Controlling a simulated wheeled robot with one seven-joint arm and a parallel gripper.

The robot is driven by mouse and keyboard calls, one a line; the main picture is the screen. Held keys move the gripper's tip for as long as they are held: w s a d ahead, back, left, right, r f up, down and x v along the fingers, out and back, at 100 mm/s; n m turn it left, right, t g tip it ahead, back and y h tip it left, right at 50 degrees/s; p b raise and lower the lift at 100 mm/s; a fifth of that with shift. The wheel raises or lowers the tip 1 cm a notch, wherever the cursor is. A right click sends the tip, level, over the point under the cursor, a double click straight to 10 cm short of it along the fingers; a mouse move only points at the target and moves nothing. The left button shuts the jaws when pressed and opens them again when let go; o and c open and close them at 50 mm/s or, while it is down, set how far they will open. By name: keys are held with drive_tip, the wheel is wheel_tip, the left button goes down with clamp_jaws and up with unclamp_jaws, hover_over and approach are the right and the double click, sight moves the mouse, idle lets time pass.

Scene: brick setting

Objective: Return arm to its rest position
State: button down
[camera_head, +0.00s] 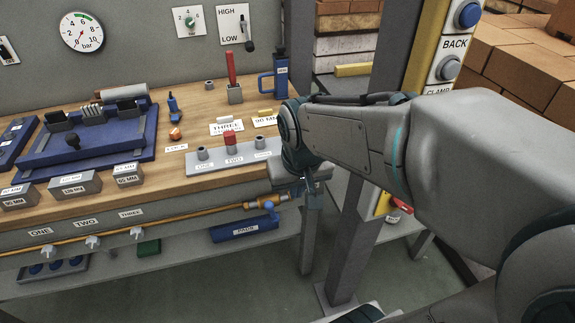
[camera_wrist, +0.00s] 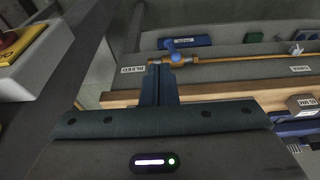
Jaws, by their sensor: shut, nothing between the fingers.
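My arm reaches in from the right of the head view and bends down at the bench's right front corner. My gripper (camera_head: 312,204) hangs there, pointing down, partly hidden by the arm's own wrist. In the wrist view my gripper (camera_wrist: 160,68) has its two dark fingers together, with nothing between them. The fingertips appear close to a brass pipe with a blue valve handle (camera_wrist: 172,52), beside a BLEED label (camera_wrist: 131,71). I cannot tell whether they touch it. The wooden bench (camera_head: 190,110) is to the left of the gripper.
A grey upright post (camera_head: 352,230) stands right of the gripper. A blue PADS box (camera_head: 245,229) lies on the lower shelf. Bricks (camera_head: 505,60) are stacked behind.

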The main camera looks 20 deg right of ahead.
drive_tip(key=shift+s, duration=0.1)
drive_tip(key=c, duration=1.9)
unclamp_jaws()
drive_tip(key=s+r+p, duration=0.3)
drive_tip(key=s, duration=0.2)
drive_tip(key=shift+s+r+p, duration=0.35)
drive_tip(key=shift+s+r, duration=0.05)
drive_tip(key=o, duration=0.5)
drive_tip(key=shift+s, duration=0.2)
drive_tip(key=shift+f, duration=0.1)
